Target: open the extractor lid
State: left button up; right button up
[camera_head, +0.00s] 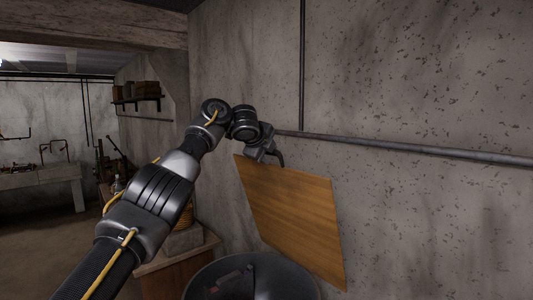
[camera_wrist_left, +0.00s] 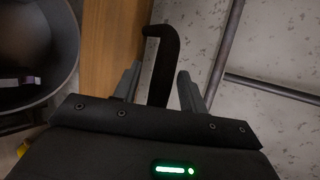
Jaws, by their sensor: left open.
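The extractor is a dark round drum (camera_head: 205,283) at the bottom of the head view, and its open top shows. A flat wooden lid (camera_head: 295,220) stands steeply tilted above the drum, close to the wall. In the left wrist view the lid (camera_wrist_left: 108,40) is a brown strip beside the drum (camera_wrist_left: 67,75). A black hooked handle (camera_wrist_left: 168,45) rises at the lid's edge. My left gripper (camera_head: 270,153) is at the lid's upper edge. In the wrist view its fingers (camera_wrist_left: 158,80) are apart, with the handle between them. My right gripper is not in view.
A grey pipe (camera_head: 400,149) runs along the concrete wall just behind my left gripper. A wooden cabinet (camera_head: 178,270) stands left of the drum. A shelf (camera_head: 137,98) and a workbench (camera_head: 40,177) are farther back. Some floor at the left is clear.

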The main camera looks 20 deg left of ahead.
pick_arm(q)
jog(key=shift+s, duration=0.1)
jog(key=shift+s+r, duration=0.1)
jog(key=b+v, duration=0.6)
jog(key=v, duration=0.4)
jog(key=shift+s, duration=0.15)
jog(key=shift+s+a+r, duration=0.1)
